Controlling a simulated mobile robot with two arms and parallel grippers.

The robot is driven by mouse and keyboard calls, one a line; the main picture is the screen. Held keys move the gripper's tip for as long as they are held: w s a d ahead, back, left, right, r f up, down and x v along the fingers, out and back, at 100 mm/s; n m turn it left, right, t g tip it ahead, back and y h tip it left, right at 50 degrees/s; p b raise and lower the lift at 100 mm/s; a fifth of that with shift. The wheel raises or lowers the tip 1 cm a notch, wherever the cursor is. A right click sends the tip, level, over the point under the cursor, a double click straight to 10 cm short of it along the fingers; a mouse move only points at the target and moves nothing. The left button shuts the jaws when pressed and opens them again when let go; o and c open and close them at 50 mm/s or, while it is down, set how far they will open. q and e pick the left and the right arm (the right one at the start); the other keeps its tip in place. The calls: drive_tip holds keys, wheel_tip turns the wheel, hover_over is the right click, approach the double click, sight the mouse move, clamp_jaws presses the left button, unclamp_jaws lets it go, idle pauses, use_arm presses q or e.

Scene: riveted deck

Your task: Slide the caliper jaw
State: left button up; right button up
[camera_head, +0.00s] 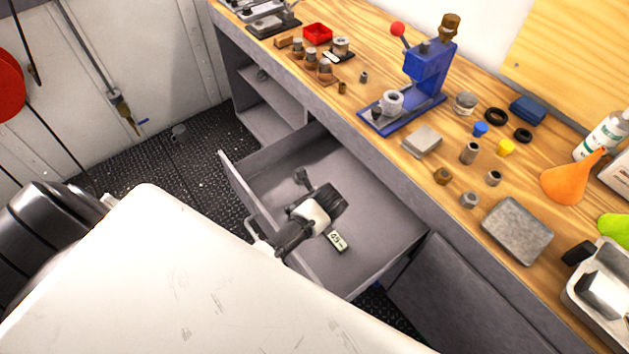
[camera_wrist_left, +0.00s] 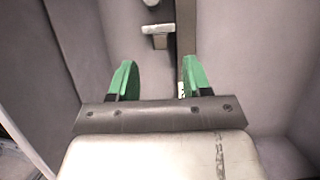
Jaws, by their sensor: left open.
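The caliper (camera_head: 303,178) lies in the open grey drawer (camera_head: 376,190). Its jaw end shows beyond my left gripper (camera_head: 322,204), and a small display with digits (camera_head: 336,241) shows on the near side. The middle of the caliper is hidden by my gripper. In the left wrist view its dark beam (camera_wrist_left: 186,30) runs up the picture, with pale jaws (camera_wrist_left: 158,29) sticking out to the left. My left gripper (camera_wrist_left: 156,72) has its green fingers apart with nothing held between them. The right finger overlaps the beam; I cannot tell whether they touch. My right gripper is not in view.
The drawer's front wall (camera_head: 262,212) and side walls surround the caliper. The wooden bench top (camera_head: 405,185) above holds a blue press (camera_head: 428,75), a grey block (camera_head: 517,230) and many small parts. The drawer floor around the caliper is bare.

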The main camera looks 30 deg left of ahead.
use_arm(q)
drive_tip(key=v, duration=0.5)
idle(0.4)
